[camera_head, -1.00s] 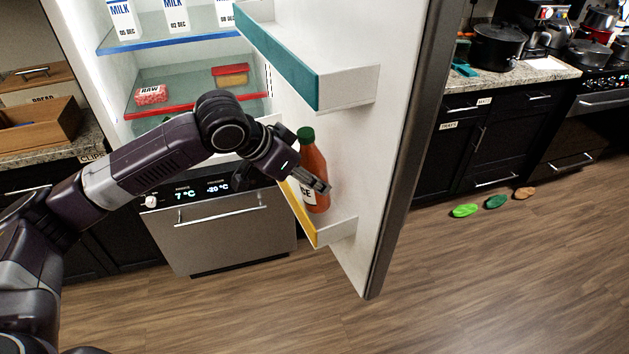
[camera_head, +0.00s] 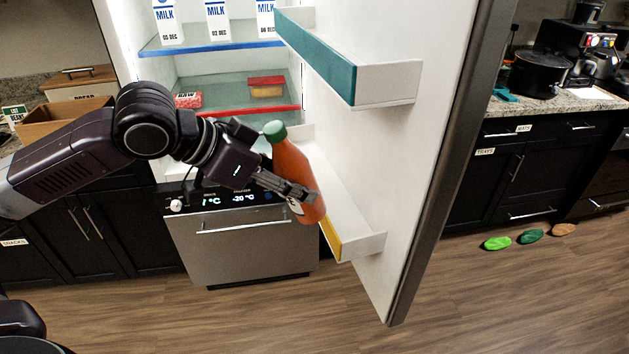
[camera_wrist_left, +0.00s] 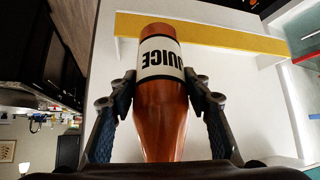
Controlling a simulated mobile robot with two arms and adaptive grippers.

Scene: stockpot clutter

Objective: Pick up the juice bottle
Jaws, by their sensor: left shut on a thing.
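The juice bottle (camera_head: 291,165) is orange-red with a green cap and a white label. My left gripper (camera_head: 302,192) is shut on its lower part. The bottle is tilted, its cap leaning left, and it is out in front of the lower door shelf (camera_head: 345,195). In the left wrist view the bottle (camera_wrist_left: 162,110) stands between the two fingers of the left gripper (camera_wrist_left: 163,88), and its label reads JUICE. The yellow shelf front (camera_wrist_left: 215,35) is behind it there. My right gripper is not in view.
The fridge door (camera_head: 440,170) stands open at the right, with a teal-fronted upper shelf (camera_head: 320,62) above the bottle. Milk cartons (camera_head: 217,22) stand inside the fridge. Green and brown oval items (camera_head: 531,236) lie on the floor at the right.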

